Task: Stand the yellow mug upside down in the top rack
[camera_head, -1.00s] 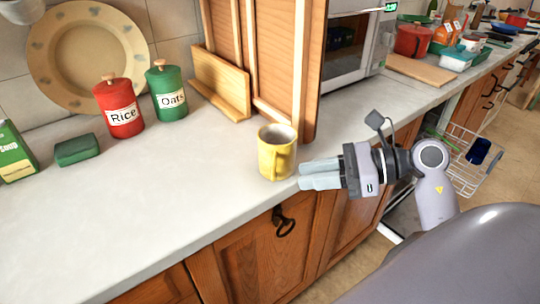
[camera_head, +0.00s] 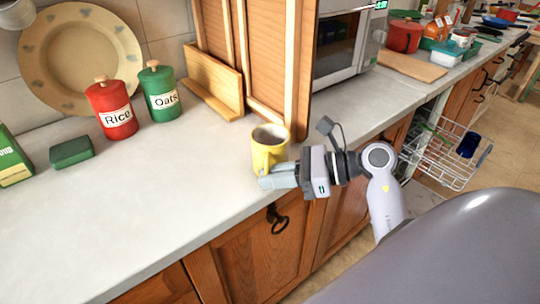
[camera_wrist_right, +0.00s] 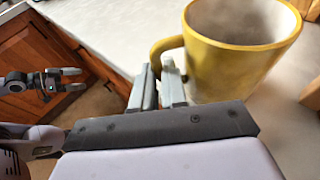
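The yellow mug (camera_head: 268,146) stands upright on the white counter beside the wooden cabinet; it also shows in the right wrist view (camera_wrist_right: 232,62). My right gripper (camera_head: 268,180) is at its near side, low down. In the right wrist view, its two fingertips (camera_wrist_right: 157,68) are a small gap apart at the mug's handle (camera_wrist_right: 165,46); I cannot tell whether they press on it. My left gripper (camera_wrist_right: 72,80) shows at the left of that view, fingers apart and empty. The wire top rack (camera_head: 440,160) is pulled out at right, with a dark blue item (camera_head: 468,145) in it.
Red rice (camera_head: 112,118) and green oats (camera_head: 163,101) canisters, a green block (camera_head: 71,151) and a large plate (camera_head: 50,55) are at the back left. A microwave (camera_head: 340,50) stands behind the cabinet (camera_head: 285,60). The counter's front left is clear.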

